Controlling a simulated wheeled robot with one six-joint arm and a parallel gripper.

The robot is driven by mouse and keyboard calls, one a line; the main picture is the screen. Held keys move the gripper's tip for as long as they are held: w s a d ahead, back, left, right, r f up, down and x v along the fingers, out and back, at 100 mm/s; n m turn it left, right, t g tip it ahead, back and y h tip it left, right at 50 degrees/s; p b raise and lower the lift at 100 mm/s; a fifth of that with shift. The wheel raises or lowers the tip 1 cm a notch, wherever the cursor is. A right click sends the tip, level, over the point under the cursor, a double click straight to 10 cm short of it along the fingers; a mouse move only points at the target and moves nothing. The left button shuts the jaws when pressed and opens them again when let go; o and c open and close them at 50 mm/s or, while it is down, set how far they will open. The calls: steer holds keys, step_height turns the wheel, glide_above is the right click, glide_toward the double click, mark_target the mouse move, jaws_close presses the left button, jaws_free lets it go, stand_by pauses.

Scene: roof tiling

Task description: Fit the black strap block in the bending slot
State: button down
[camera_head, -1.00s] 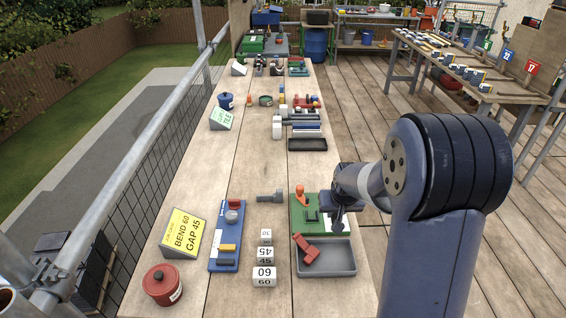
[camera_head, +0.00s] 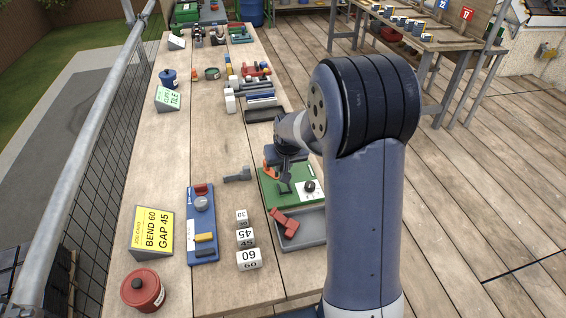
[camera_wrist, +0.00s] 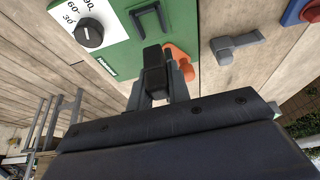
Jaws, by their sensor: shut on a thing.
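My gripper (camera_wrist: 158,92) is shut on the black strap block (camera_wrist: 154,66), which shows between the fingers in the wrist view. It is over the edge of the green bending board (camera_head: 272,198), close beside an orange lever (camera_wrist: 182,62) that also shows in the head view (camera_head: 268,171). A dark U-shaped piece (camera_wrist: 150,20) stands on the green board beyond the block. The board carries a white plate with a black dial (camera_wrist: 89,33) marked 30, 60, 90. I cannot tell whether the block touches the board; the slot itself is not clear.
A grey tray (camera_head: 311,238) with a red tool (camera_head: 284,222) lies in front of the board. A grey tool (camera_head: 237,175), number blocks (camera_head: 248,260), a blue board (camera_head: 201,222) and a yellow BEND 60 GAP 45 card (camera_head: 152,232) are to the left.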

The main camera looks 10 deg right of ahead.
mark_target(283, 185)
steer(key=shift+f+b, duration=1.55)
steer(key=shift+f, duration=0.8)
steer(key=shift+s+f+b, duration=0.4)
steer(key=shift+f+b, duration=0.4)
steer(key=shift+b, duration=0.05)
steer(key=c, duration=1.5)
jaws_free()
steer(key=shift+o, duration=1.2)
steer(key=shift+w+r+p, duration=0.2)
steer(key=shift+r+p, duration=0.6)
steer(key=shift+r, duration=0.35)
steer(key=shift+w+r+p, duration=0.1)
steer(key=shift+r+p, duration=1.45)
steer(key=shift+r, duration=1.05)
steer(key=shift+f, duration=0.1)
